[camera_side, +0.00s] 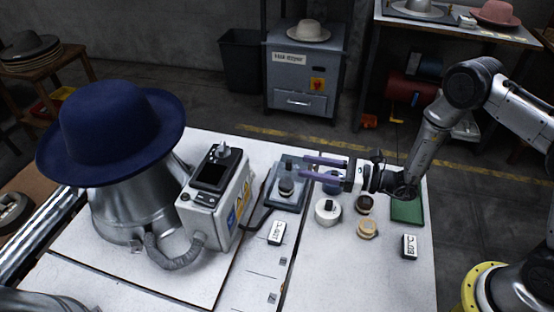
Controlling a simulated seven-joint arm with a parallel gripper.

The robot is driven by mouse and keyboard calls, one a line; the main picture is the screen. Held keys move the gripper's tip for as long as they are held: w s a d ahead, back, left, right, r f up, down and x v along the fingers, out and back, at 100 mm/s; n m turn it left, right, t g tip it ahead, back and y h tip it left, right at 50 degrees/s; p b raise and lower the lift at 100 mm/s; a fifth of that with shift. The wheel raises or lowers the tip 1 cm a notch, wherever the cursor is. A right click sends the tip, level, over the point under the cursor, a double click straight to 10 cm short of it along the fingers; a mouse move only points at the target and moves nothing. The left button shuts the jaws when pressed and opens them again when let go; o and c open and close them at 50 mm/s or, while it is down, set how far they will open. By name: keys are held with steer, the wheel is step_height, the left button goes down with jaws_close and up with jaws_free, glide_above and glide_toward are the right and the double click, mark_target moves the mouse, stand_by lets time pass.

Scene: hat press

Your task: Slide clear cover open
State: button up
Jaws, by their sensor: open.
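The clear cover (292,168) appears as a faint bluish see-through sheet over a dark panel, left of my gripper. A dark round knob (286,187) shows on that panel; whether the cover lies over the knob is hard to tell. My gripper (304,167) reaches in from the right, with its two purple-grey fingers apart and pointing left. The fingertips are close to the panel's right side. I cannot tell whether they touch the cover. Nothing shows between the fingers except part of a blue round object (332,187) below or behind them.
A blue hat (112,125) sits on a metal press at left, beside a grey control box (218,195). A white knob (327,212), a wooden disc (367,228), label blocks (277,232) and a green pad (407,211) lie near my gripper.

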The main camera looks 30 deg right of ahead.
mark_target(277, 166)
steer(key=x, duration=0.9)
steer(key=shift+c, duration=0.2)
steer(key=shift+s, duration=0.1)
jaws_close()
stand_by(0.9)
steer(key=shift+d, duration=0.15)
